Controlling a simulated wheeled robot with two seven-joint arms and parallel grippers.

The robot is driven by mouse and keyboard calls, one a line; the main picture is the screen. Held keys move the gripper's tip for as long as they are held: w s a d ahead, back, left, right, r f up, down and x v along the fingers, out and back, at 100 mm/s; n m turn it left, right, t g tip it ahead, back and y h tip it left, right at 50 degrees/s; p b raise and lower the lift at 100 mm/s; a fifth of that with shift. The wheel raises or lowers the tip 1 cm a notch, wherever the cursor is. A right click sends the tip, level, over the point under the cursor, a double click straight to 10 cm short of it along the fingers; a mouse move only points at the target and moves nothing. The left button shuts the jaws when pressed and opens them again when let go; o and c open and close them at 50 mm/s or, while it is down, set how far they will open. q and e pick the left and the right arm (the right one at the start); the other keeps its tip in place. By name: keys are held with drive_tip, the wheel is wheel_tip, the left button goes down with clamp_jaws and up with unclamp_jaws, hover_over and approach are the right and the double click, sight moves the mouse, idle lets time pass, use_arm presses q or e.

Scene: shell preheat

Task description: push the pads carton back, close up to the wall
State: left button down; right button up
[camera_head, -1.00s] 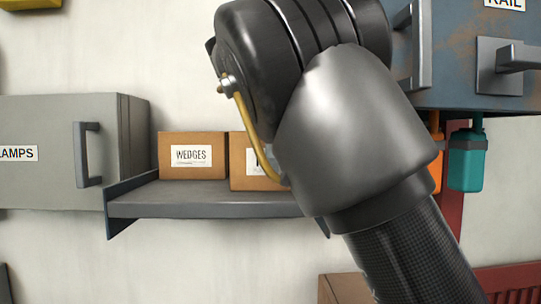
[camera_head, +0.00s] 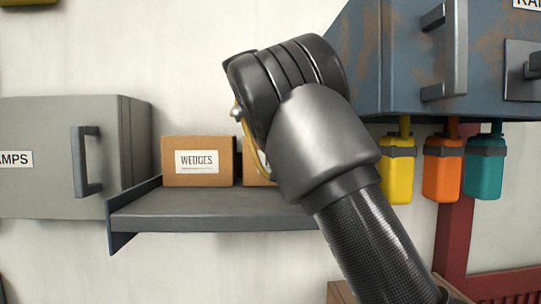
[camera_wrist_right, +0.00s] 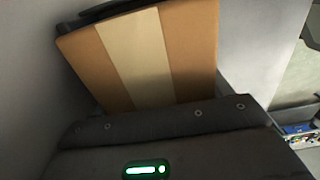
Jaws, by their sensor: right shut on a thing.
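A brown carton (camera_head: 253,168) stands on the grey wall shelf (camera_head: 210,208), just right of the WEDGES carton (camera_head: 198,161). My right arm covers most of it, and its label is hidden. In the right wrist view a carton face (camera_wrist_right: 140,55), brown with a pale tape band, lies right in front of the gripper's dark body. My right gripper (camera_wrist_right: 150,62) is shut on this carton; its fingers are mostly hidden. In the head view my wrist hides the gripper. The gap between carton and wall cannot be judged. My left gripper is not in view.
A grey cabinet (camera_head: 60,155) with a handle borders the shelf on the left. A blue rusty cabinet (camera_head: 400,60) hangs at the upper right, close to my arm. Yellow (camera_head: 397,178), orange (camera_head: 442,172) and teal (camera_head: 485,170) bottles hang under it.

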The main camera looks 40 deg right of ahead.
drive_tip(key=shift+r, duration=0.2)
drive_tip(key=o, duration=1)
drive_tip(key=shift+o, duration=1)
drive_tip(key=shift+s+r, duration=0.15)
